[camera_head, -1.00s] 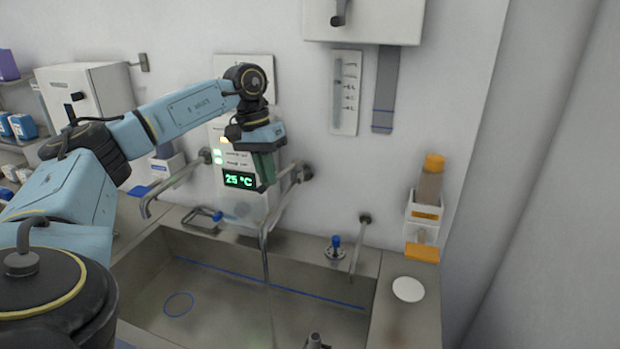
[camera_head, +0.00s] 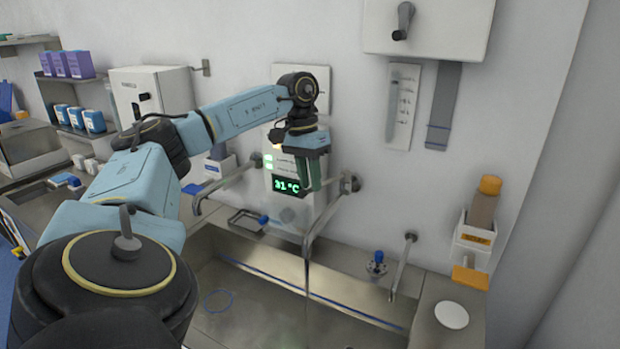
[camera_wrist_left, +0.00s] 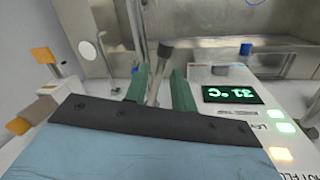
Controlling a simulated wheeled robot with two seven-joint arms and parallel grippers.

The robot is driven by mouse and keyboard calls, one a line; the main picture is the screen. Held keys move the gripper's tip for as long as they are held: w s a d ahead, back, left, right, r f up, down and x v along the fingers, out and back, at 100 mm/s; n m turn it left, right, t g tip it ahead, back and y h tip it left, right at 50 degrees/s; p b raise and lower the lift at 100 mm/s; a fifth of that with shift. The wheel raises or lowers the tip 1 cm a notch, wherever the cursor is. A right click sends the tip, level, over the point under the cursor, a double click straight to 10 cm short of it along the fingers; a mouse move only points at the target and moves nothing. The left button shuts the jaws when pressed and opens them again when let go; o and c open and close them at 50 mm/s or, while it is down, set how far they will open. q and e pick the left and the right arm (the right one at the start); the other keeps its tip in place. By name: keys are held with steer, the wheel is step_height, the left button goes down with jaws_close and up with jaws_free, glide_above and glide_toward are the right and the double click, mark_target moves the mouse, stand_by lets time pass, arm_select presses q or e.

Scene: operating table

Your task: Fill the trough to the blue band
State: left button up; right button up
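The steel trough (camera_head: 236,277) lies low in the head view, with a thin blue band (camera_head: 312,294) along its inner back wall. A bent spout (camera_head: 322,217) reaches over it, and a thin stream (camera_head: 308,272) falls from its end. I cannot tell the water level. The wall panel's display (camera_head: 289,186) reads 31 °C, also in the left wrist view (camera_wrist_left: 232,95). My left gripper (camera_head: 313,178) is in front of the panel, beside the spout. In the left wrist view its green fingers (camera_wrist_left: 160,88) are apart, with a grey metal piece between or behind them. My right gripper is not in view.
A second spout (camera_head: 222,187) is left of the panel. A blue-topped fitting (camera_head: 377,262) and a short pipe (camera_head: 402,266) stand at the trough's back right. A soap dispenser (camera_head: 474,236) hangs above a white disc (camera_head: 452,315). A blue ring (camera_head: 218,300) shows inside the trough.

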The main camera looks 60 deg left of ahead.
arm_select(q)
steer(key=shift+o, duration=0.4)
step_height(320, 180, up, 7)
steer(key=a, duration=0.1)
steer(key=shift+a+r, duration=0.2)
steer(key=shift+s, duration=0.1)
